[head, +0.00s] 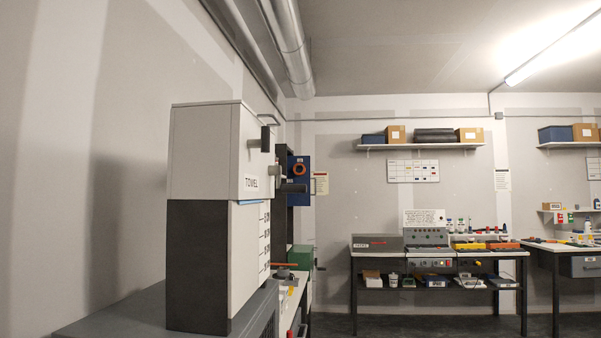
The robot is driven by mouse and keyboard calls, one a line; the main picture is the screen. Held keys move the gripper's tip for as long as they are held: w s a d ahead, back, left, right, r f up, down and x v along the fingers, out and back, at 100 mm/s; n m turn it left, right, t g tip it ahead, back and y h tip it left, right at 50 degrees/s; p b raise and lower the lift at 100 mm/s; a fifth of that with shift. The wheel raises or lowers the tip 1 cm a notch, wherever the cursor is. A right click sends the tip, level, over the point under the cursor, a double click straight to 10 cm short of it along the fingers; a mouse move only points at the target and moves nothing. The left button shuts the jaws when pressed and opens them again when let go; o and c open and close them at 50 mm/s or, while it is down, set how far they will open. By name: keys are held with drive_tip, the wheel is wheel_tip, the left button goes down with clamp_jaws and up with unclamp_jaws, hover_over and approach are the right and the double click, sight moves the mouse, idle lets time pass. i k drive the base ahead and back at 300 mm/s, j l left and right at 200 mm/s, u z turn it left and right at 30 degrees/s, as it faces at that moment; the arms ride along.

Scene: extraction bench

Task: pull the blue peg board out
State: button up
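A dark blue upright board (304,196), which looks like the blue peg board, stands edge-on beyond the white cabinet, left of the picture's middle. An orange ring (299,169) and small pale labels show on its upper part. A dark bar (294,188) shows in front of it; I cannot tell whether it is fixed to the board. The board's left part is hidden behind the cabinet and a dark upright frame. My gripper is not in view.
A green box (300,257) sits below the board. A workbench (440,252) with instruments stands at the far wall. The floor (400,325) before it looks clear.

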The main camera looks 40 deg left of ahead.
sight(293, 199)
drive_tip(key=i+j+u, duration=0.2)
drive_tip(key=i, duration=2.45)
drive_tip(key=i+u, duration=0.2)
drive_tip(key=i, duration=0.45)
drive_tip(key=i+u, duration=0.2)
drive_tip(key=i, duration=0.45)
drive_tip(key=i+l+u, duration=0.2)
drive_tip(key=i, duration=0.45)
drive_tip(key=i+u, duration=0.25)
drive_tip(key=i, duration=0.25)
drive_tip(key=i+l+u, duration=0.1)
drive_tip(key=i+u, duration=0.15)
drive_tip(key=i, duration=0.2)
drive_tip(key=i+l+u, duration=0.25)
drive_tip(key=i, duration=0.25)
drive_tip(key=i+u, duration=0.35)
drive_tip(key=i+l+u, duration=0.1)
drive_tip(key=u, duration=0.2)
drive_tip(key=i+l+u, duration=0.2)
drive_tip(key=i+u, duration=0.15)
